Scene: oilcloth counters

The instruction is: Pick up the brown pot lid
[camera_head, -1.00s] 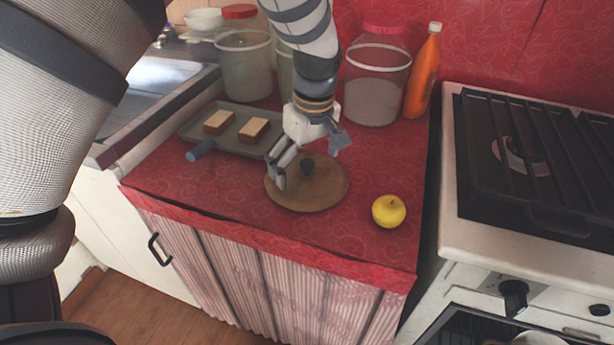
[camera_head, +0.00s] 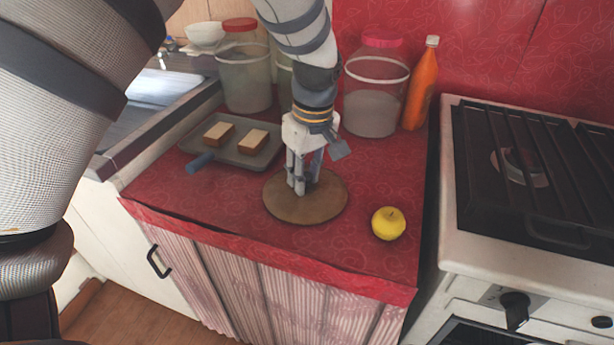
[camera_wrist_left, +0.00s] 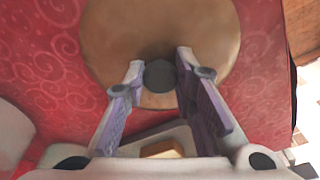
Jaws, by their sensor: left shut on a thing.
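The brown pot lid (camera_head: 325,208) is a round, flat disc on the red oilcloth counter, left of the apple. My left gripper (camera_head: 301,186) is above it, pointing down, with its fingers closed around the dark knob at the lid's middle. In the left wrist view the lid (camera_wrist_left: 205,32) fills the upper middle, and the dark knob (camera_wrist_left: 160,75) sits between the fingertips of the left gripper (camera_wrist_left: 158,78). The lid appears to lie flat on the counter. My right gripper is not in view.
A yellow apple (camera_head: 388,223) stands right of the lid. A grey tray (camera_head: 262,160) with two bread slices lies behind left. Large jars (camera_head: 372,100) and an orange bottle (camera_head: 421,84) stand along the back. A stove (camera_head: 450,200) is at the right.

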